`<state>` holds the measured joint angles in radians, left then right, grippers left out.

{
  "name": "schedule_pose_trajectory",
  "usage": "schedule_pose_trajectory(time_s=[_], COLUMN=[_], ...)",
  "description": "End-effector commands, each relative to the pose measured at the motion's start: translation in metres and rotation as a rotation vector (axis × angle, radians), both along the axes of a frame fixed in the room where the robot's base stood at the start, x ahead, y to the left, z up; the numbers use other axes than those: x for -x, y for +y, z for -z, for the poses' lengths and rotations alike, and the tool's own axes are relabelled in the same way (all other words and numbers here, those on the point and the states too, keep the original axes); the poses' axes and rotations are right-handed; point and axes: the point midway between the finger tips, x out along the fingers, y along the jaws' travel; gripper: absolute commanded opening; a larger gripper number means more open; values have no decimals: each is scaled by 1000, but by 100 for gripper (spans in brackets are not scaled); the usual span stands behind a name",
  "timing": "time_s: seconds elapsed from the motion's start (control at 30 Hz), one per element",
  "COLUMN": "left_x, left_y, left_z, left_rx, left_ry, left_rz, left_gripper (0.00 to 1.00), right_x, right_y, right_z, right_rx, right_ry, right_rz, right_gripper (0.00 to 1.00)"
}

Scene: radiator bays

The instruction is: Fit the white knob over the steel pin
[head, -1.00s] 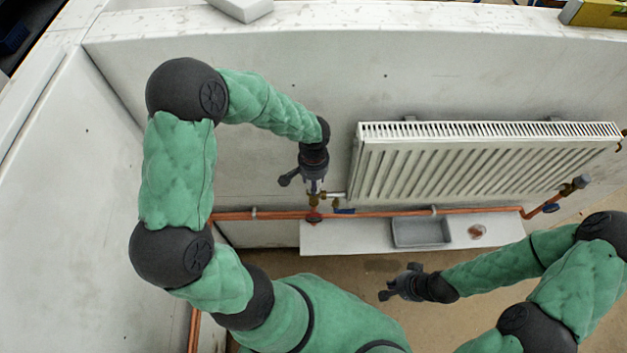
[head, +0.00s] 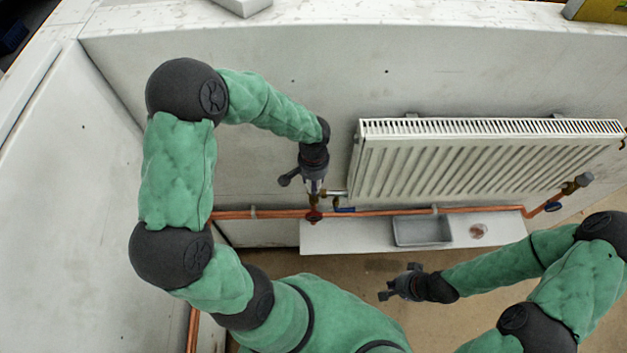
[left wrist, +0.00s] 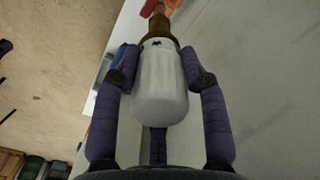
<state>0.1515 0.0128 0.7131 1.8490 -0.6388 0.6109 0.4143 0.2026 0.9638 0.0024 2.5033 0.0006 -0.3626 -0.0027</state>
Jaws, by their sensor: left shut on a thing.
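The white knob (left wrist: 160,85) is a rounded white cap between the two fingers of my left gripper (left wrist: 160,70) in the left wrist view. The fingers touch it on both sides. Its far end meets a brass valve body (left wrist: 158,25), which hides the steel pin; I cannot tell how far the knob sits over it. In the head view my left gripper (head: 315,180) points down at the valve at the radiator's left end, and it mostly hides the knob. My right gripper (head: 388,290) is empty near the front of the shelf; its fingers look apart.
The white radiator (head: 485,160) hangs on the wall to the right of my left gripper. Copper pipe (head: 390,211) runs below it, with a blue lever (head: 343,210). A grey tray (head: 421,231) and a small coppery item (head: 478,231) are on the shelf (head: 350,236).

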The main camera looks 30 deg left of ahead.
Motion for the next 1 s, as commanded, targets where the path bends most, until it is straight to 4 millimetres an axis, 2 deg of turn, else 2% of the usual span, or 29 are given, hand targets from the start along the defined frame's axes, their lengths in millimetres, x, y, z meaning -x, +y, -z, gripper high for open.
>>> schedule_pose_trajectory(time_s=[0.9,0.93,1.0], left_x=[0,0,0], left_y=[0,0,0], left_z=[6,6,6], left_rx=[0,0,0], left_ry=[-1,-1,-1], left_rz=[0,0,0], left_gripper=[2,51,70], right_x=[0,0,0], right_y=[0,0,0], right_z=[7,7,7], right_rx=[0,0,0], right_ry=[0,0,0], right_rz=[0,0,0], right_gripper=[0,0,0])
